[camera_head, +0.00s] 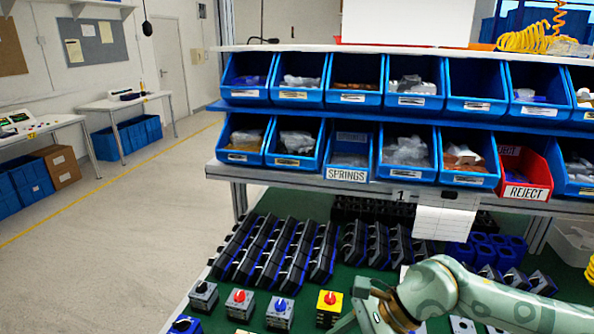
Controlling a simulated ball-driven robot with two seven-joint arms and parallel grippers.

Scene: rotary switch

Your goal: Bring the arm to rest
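My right arm reaches in from the right over the green work surface (314,200). Its gripper (352,310) is low in the view, just right of a yellow switch box with a red knob (329,309). The fingers are partly cut off by the bottom edge, so I cannot tell if they are open or hold anything. To the left stand grey switch boxes with a black knob (203,297), a red knob (240,304) and a blue knob (280,312). A blue box (184,325) is at the bottom edge. My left gripper is not in view.
Rows of black switch parts (270,250) fill racks behind the boxes. Blue bins stand on shelves above, with a SPRINGS bin (347,174) and a red REJECT bin (527,192). A paper sheet (443,222) hangs below them. Open floor (110,255) lies left.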

